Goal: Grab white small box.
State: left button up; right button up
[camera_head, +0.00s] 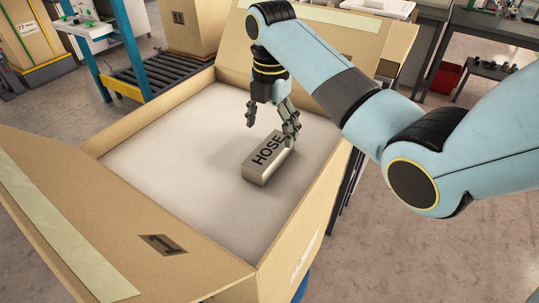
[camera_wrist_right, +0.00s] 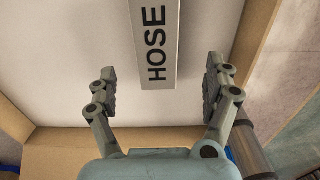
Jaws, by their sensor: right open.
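A small whitish-grey box (camera_head: 266,162) marked HOSE lies on the pale floor of a large open cardboard box (camera_head: 186,262). My right gripper (camera_head: 270,121) is over the far part of the small box, with its fingers pointing down. In the right wrist view the small box (camera_wrist_right: 157,45) shows between the two open fingers of my right gripper (camera_wrist_right: 159,88), with a gap on each side. One finger hides part of the small box's far end in the head view. My left gripper is not in view.
The cardboard box's walls and spread flaps (camera_head: 65,215) surround the small box. Its floor left of the small box is clear. Behind are a roller conveyor (camera_head: 160,75), a blue frame (camera_head: 128,45), another carton (camera_head: 188,25) and a red bin (camera_head: 443,77).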

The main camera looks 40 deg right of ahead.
aim_at(269, 149)
jog(key=f, duration=0.8)
jog(key=shift+w+f, duration=0.2)
jog(key=shift+w, duration=0.05)
jog(key=shift+c, duration=0.3)
jog(key=c, duration=1.3)
jog(key=shift+r, duration=0.1)
